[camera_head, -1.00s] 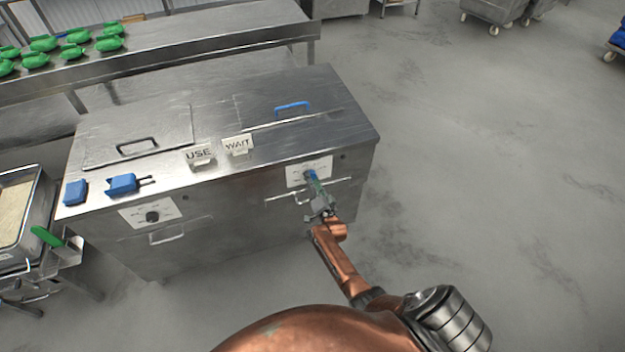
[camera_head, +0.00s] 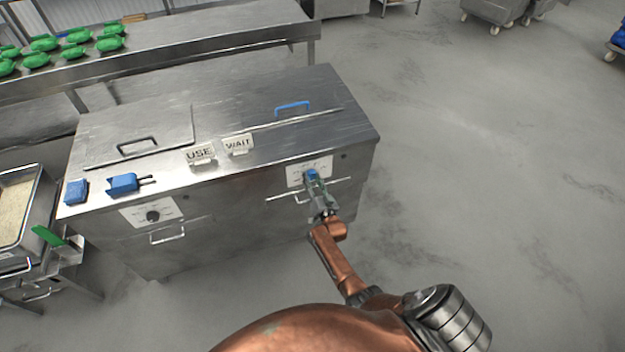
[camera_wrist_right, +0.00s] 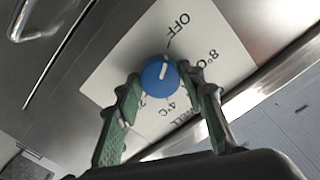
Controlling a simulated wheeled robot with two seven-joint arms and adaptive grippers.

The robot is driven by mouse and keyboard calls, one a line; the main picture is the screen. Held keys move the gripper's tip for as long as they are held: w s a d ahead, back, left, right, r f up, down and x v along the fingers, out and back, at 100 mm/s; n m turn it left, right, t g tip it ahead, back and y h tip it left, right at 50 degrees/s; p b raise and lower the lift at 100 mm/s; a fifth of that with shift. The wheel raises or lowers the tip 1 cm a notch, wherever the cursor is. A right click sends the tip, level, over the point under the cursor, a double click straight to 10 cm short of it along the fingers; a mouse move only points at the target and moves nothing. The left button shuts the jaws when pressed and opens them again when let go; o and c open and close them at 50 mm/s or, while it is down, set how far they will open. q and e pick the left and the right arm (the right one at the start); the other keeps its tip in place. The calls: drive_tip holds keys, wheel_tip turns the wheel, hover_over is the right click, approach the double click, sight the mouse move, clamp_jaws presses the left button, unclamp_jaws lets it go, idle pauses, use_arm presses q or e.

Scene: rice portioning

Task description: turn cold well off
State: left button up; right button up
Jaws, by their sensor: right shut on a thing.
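The cold well's blue knob (camera_head: 312,174) sits on a white dial plate (camera_head: 296,176) on the right part of the steel unit's front. The right wrist view shows the knob (camera_wrist_right: 160,75) close up, with OFF, 8°C and 4°C printed around it. Its white mark lies in the upper part of the knob, roughly toward the OFF line. My right gripper (camera_head: 316,184) is at the knob, its green-grey fingers on either side, shut on it; these fingers also show in the right wrist view (camera_wrist_right: 163,82). My left gripper is not in view.
The steel unit's top (camera_head: 225,120) carries USE (camera_head: 200,154) and WAIT (camera_head: 238,145) signs and blue tools (camera_head: 123,184). A black knob (camera_head: 153,216) is on the left front. A bar handle (camera_head: 330,186) runs below the blue knob.

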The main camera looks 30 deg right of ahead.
drive_tip(key=o, duration=1.2)
drive_tip(key=shift+c, duration=0.2)
drive_tip(key=v, duration=1.2)
drive_tip(key=shift+f, duration=0.15)
